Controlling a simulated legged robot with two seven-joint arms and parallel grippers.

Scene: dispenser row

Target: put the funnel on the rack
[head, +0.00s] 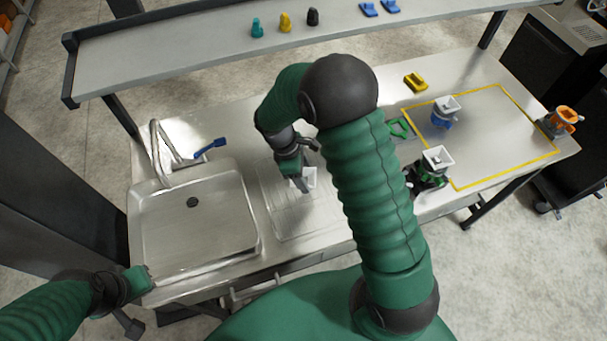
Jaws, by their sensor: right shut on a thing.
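The white funnel (311,176) shows in the head view just over the ribbed draining rack (283,226) to the right of the sink. My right gripper (303,184) points down there and is shut on the funnel. The gripper and arm hide part of the funnel, and I cannot tell whether it touches the rack. My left gripper (143,281) is low at the left, by the front edge of the sink; its fingers do not show clearly.
The sink (195,245) with its tap (160,150) is at the left. Dispensers with blue (442,117), green (430,176) and orange (563,119) parts stand right, near a yellow outline. A yellow piece (415,82) lies behind. A shelf (210,47) spans the back.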

